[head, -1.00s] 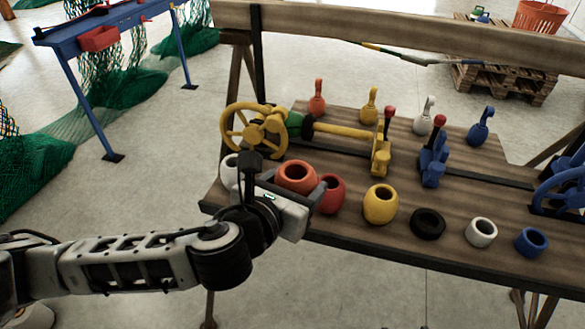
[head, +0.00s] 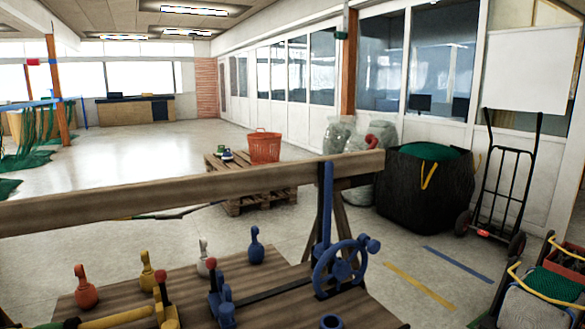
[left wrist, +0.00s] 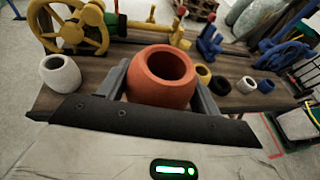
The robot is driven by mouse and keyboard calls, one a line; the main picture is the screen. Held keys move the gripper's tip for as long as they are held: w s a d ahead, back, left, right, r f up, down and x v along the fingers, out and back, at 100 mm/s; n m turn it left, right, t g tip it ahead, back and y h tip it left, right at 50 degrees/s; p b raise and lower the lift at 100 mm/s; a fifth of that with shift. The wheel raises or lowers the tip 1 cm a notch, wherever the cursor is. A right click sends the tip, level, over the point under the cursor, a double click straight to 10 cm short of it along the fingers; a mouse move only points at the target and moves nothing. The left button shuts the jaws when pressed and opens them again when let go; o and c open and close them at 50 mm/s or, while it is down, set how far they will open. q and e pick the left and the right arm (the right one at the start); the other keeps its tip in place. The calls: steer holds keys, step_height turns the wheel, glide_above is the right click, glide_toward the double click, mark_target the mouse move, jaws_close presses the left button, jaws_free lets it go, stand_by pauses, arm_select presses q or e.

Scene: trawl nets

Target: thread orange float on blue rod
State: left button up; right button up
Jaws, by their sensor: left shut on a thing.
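The orange float (left wrist: 160,98) is held between the two fingers of my left gripper (left wrist: 163,85) in the left wrist view. Its round hole faces up toward the camera. In the head view a blue rod (head: 326,205) stands upright beside the blue handwheel (head: 340,268) at the right end of the bench, and no float shows on it. The wheel also shows at the right in the left wrist view (left wrist: 285,58), well apart from the float. Neither gripper appears in the head view. My right gripper is in no view.
The wooden bench (head: 255,310) carries colored pegs and a long back beam (head: 120,197). A yellow handwheel (left wrist: 70,30) is at left. A hand truck (head: 510,190) stands beyond.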

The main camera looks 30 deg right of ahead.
arm_select(q)
steer(key=s+a+n+y, duration=0.2)
steer(key=s+a+y, duration=0.1)
steer(key=a, duration=0.6)
steer(key=shift+f+n, duration=0.3)
steer(key=shift+f, duration=0.1)
steer(key=shift+a, duration=0.35)
steer(key=shift+d, duration=0.15)
stand_by(0.5)
